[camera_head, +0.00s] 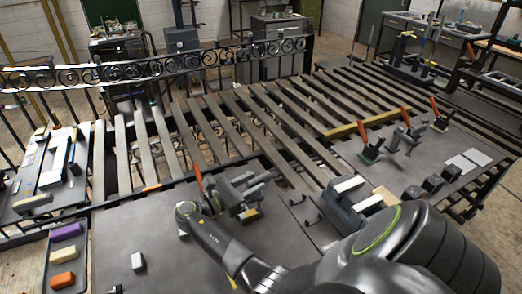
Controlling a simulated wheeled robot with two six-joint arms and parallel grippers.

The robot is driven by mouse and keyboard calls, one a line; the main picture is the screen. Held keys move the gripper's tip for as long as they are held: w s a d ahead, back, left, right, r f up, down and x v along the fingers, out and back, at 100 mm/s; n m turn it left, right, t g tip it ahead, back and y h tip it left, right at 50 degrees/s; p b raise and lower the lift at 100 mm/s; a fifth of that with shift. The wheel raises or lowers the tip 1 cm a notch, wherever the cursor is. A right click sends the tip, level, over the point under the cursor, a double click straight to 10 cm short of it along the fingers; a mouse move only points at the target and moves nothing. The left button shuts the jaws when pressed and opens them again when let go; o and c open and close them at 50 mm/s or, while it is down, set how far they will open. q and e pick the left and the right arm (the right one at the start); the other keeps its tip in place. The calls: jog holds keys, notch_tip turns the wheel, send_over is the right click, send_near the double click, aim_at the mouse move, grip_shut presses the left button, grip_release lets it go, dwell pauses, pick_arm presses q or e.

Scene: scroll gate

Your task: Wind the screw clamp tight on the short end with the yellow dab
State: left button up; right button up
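My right arm comes in from the lower right and bends near the middle of the dark bench plate. My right gripper (250,190) is at the grey metal parts there; its fingers blend with them, so I cannot tell whether it is open or shut. A small yellow patch (251,213) shows just below these parts; I cannot tell whether it is the yellow dab on a short end. An orange handle (199,178) stands up just left of the gripper. I cannot make out the screw clamp for certain. My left gripper is not in view.
A tray (46,262) at the lower left holds purple, cream and orange blocks. A small white-topped block (138,262) stands on the plate. Orange-handled clamps (371,143) stand at the right.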

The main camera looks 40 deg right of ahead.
jog(key=w+a+b, duration=0.1)
jog(key=a+b, duration=0.2)
jog(key=a, duration=1)
jog(key=shift+w, duration=0.4)
jog(key=shift+r, duration=0.1)
